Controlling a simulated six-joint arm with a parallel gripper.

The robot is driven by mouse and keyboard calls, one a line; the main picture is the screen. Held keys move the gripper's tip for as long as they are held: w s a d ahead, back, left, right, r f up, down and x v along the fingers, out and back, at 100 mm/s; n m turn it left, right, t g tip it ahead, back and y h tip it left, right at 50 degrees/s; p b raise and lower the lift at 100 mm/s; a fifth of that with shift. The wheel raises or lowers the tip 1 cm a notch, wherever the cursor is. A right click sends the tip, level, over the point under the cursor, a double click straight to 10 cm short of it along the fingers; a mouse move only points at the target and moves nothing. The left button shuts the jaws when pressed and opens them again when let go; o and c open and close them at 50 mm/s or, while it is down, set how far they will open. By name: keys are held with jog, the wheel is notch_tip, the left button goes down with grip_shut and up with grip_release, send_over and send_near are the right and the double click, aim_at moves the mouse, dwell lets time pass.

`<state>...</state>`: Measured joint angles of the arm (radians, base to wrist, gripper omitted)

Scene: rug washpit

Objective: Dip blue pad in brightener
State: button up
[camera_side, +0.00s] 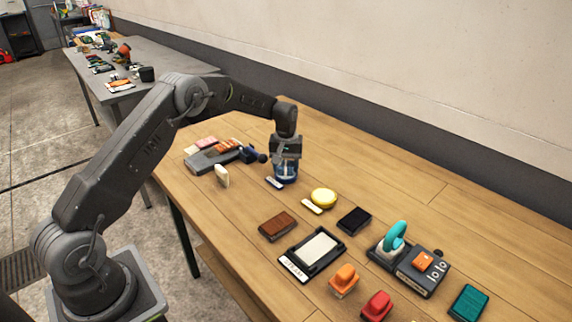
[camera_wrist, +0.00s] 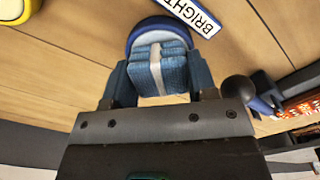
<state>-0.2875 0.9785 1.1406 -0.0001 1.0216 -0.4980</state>
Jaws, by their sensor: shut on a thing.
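My gripper (camera_side: 286,164) points down over the small blue brightener dish (camera_side: 287,180). It is shut on the blue pad (camera_wrist: 174,70), a ribbed blue block with a pale band, held between both fingers in the wrist view. The dish's blue rim (camera_wrist: 147,25) shows behind the pad there, beside a white label (camera_wrist: 190,14) reading "BRIGHT". That label also lies beside the dish in the side view (camera_side: 273,183). The pad is at or just above the dish mouth; I cannot tell whether it touches the contents.
A yellow dish (camera_side: 323,196) with a label stands to the right. A rack (camera_side: 206,161) with several pads and a dark-knobbed handle stands close on the left. A brown block (camera_side: 278,225), a black pad (camera_side: 354,220) and a white-topped tray (camera_side: 293,269) lie nearer the front.

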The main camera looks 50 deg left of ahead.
aim_at(286, 164)
dwell(0.5)
jog(key=shift+r, duration=3.5)
jog(key=shift+d, duration=0.1)
